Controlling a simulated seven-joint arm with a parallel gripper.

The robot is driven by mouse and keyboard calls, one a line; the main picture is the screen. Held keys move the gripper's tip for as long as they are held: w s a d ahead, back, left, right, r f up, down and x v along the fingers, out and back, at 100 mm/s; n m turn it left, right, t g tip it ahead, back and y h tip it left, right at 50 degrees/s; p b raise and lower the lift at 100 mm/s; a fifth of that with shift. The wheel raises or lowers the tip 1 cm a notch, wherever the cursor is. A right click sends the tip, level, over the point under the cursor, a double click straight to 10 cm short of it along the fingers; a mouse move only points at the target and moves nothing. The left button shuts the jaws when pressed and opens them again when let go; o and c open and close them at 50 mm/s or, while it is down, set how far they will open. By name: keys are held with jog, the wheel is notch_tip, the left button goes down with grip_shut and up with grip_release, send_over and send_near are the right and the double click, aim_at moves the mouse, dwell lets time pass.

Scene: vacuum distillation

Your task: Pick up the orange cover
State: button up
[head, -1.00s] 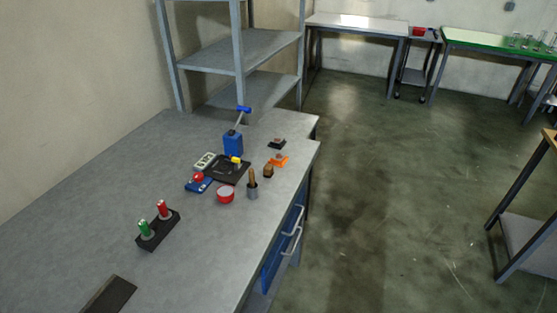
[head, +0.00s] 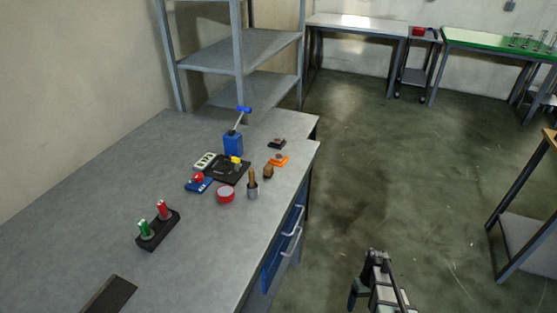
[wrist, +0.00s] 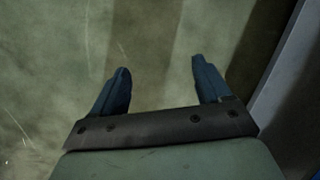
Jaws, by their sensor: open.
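The orange cover (head: 279,161) is a small flat orange piece lying near the right edge of the grey workbench, with a small brownish part on its top. My gripper (head: 362,281) is at the bottom of the head view, over the floor to the right of the bench and well apart from the cover. In the wrist view my gripper (wrist: 160,82) shows two dark blue fingers spread wide with only bare floor between them. The cover is not in the wrist view.
Around the cover on the workbench (head: 75,215) stand a dark block (head: 277,143), a brown-topped piece (head: 268,172), a wooden-handled piece (head: 253,183), a red round container (head: 225,195) and a blue bottle (head: 233,144). Blue drawers (head: 284,245) with handles front the bench's right side.

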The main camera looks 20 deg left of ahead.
jog(key=w+a+r+n+t, duration=0.1)
jog(key=w+a+r+n, duration=0.1)
jog(key=w+a+r, duration=0.6)
jog(key=w+a+r+n+t, duration=0.1)
jog(key=w+a+r+n, duration=0.25)
jog(key=w+r, duration=0.55)
jog(key=w+a+r+n, duration=0.1)
jog(key=w+a+r, duration=0.35)
jog(key=r, duration=0.25)
jog(key=w+a+r+n+t+y, duration=0.1)
jog(key=w+a+r+n, duration=0.1)
jog(key=w+a+r, duration=0.35)
jog(key=w+a+r+n, duration=0.1)
jog(key=w+a+r, duration=0.2)
jog(key=a+r, duration=0.5)
notch_tip(320, 180, up, 16)
jog(key=n+t, duration=0.1)
jog(key=n, duration=0.1)
send_over(278, 156)
jog(key=shift+h, duration=0.4)
jog(key=f, duration=0.8)
jog(key=shift+s, duration=0.4)
jog(key=shift+w+d+f, duration=0.1)
jog(key=shift+w+f, duration=0.1)
jog(key=shift+f, duration=1.15)
jog(key=shift+w+f, duration=0.15)
jog(key=shift+f, duration=1.15)
